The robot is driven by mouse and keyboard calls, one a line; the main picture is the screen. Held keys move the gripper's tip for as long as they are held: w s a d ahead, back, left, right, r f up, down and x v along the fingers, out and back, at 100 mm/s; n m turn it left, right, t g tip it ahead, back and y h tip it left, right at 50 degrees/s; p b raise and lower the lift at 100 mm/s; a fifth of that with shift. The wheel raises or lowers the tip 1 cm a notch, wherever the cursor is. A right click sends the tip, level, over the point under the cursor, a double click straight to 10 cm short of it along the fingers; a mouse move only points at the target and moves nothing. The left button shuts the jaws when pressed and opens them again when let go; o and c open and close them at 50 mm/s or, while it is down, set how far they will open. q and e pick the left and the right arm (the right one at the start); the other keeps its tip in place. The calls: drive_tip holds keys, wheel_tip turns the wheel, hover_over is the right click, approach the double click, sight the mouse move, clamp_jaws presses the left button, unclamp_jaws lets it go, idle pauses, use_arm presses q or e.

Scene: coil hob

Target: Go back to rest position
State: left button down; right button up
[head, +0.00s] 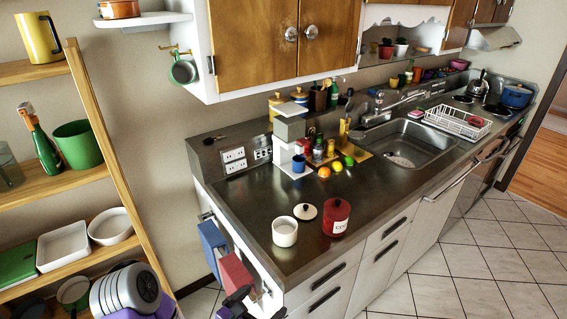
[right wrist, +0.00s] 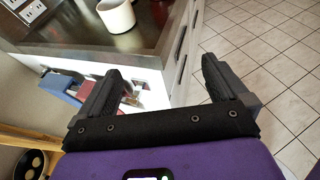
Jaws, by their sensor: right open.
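My right gripper (head: 254,304) is low at the bottom of the head view, in front of the counter's near end. In the right wrist view its two black fingers (right wrist: 163,68) are spread apart with nothing between them. Beyond them are the counter's end and the tiled floor. My left gripper does not show in either view.
The counter (head: 250,210) holds a white pot (head: 285,231), a red canister (head: 336,217) and a lid (head: 305,211). Blue (head: 212,246) and red (head: 236,273) things hang at its end. A wooden shelf (head: 110,165) stands at left. The tiled floor (head: 470,265) is clear at right.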

drive_tip(key=w+d+f+m+g, duration=0.15)
drive_tip(key=d+f+g, duration=0.3)
drive_tip(key=f, duration=0.45)
drive_tip(key=s+d+f+m+g+y, duration=0.3)
drive_tip(key=s+f+m+g+y, duration=0.2)
drive_tip(key=s+f+m, duration=0.35)
drive_tip(key=s+d+f+m+g+y, duration=0.3)
drive_tip(key=s+f+m+g+y, duration=0.25)
drive_tip(key=f+m, duration=0.55)
drive_tip(key=d+m+t, duration=0.1)
drive_tip(key=m, duration=0.2)
drive_tip(key=w+d+f+m+t+y, duration=0.1)
drive_tip(key=d+m, duration=0.1)
drive_tip(key=m, duration=0.2)
drive_tip(key=d+m+t, duration=0.1)
drive_tip(key=m, duration=0.3)
drive_tip(key=shift+w+d+f+t, duration=0.2)
drive_tip(key=shift+w+d+t, duration=0.15)
drive_tip(key=shift+d+t, duration=0.05)
